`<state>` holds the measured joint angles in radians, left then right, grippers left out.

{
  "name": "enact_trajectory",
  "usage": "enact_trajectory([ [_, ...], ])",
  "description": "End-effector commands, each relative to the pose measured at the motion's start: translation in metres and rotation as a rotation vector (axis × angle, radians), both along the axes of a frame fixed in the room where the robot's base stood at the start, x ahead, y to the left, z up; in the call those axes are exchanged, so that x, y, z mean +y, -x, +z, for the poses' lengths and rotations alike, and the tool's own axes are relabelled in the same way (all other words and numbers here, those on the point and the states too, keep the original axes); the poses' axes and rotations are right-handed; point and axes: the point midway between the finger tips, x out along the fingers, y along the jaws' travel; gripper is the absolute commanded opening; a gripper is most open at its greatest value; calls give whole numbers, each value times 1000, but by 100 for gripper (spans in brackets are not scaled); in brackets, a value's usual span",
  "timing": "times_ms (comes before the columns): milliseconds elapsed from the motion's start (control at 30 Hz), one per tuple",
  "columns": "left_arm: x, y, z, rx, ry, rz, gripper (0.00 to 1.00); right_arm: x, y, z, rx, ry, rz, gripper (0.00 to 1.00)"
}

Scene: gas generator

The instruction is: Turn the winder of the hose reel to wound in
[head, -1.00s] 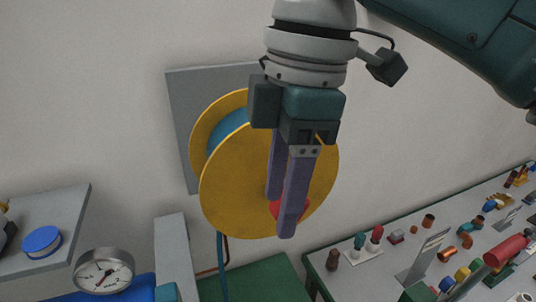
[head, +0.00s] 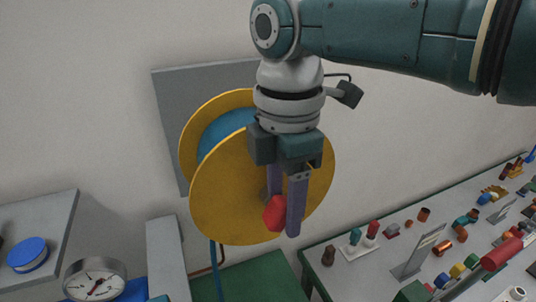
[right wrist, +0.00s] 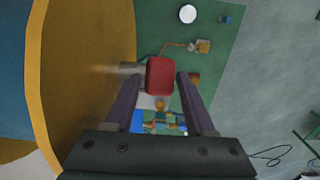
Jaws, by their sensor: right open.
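The hose reel (head: 236,195) is a yellow-flanged drum with a blue core, mounted on a grey plate on the wall. Its winder has a red knob (head: 275,213) low on the front flange. My right gripper (head: 286,212) points down in front of the flange with its purple fingers apart. In the right wrist view, the red knob (right wrist: 160,76) lies between the open fingertips, with gaps visible at its sides. In the head view the knob covers the end of one finger. Whether a finger touches it I cannot tell. My left gripper is out of view.
A bench (head: 375,270) with many small fittings stands at the right. A grey shelf (head: 45,225) with a blue-lidded tin (head: 28,254) and a round gauge (head: 95,280) are at lower left. A blue hose (head: 216,270) hangs below the reel.

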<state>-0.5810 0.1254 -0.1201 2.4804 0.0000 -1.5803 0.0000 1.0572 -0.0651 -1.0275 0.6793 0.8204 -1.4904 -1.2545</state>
Motion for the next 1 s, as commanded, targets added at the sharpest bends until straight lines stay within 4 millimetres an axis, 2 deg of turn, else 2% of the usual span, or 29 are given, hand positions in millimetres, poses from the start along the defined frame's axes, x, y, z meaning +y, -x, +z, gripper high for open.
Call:
enact_trajectory([
  [333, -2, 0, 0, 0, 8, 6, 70, 0, 0, -5, -1, 0, 1, 55],
  [833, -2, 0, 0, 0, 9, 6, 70, 0, 0, -4, 0, 0, 0, 0],
  [1000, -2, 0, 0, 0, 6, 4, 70, 0, 0, -4, 0, -1, 0, 0],
])
